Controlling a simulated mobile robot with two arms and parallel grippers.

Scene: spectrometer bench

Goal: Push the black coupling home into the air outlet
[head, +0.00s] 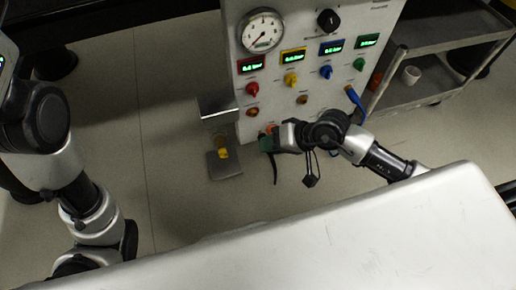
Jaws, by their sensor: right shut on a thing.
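My right gripper (270,143) is low at the front of the grey panel (281,78), beside its lower left part. It is shut on the black coupling, which is mostly hidden by the fingers. A short black length (274,171) hangs down below the fingers. Brass-coloured outlets sit under the coloured knobs: one under the red knob (252,112) and one under the yellow knob (302,99). I cannot tell which is the air outlet, or whether the coupling touches one. My left arm is at the left; its gripper is not in view.
The panel has a round gauge (261,31), green displays and a blue hose (354,99) at the right. A small stand with a yellow item (223,153) is left of the gripper. A grey cart (430,85) with a white cup (411,75) stands right. A white surface (350,240) fills the foreground.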

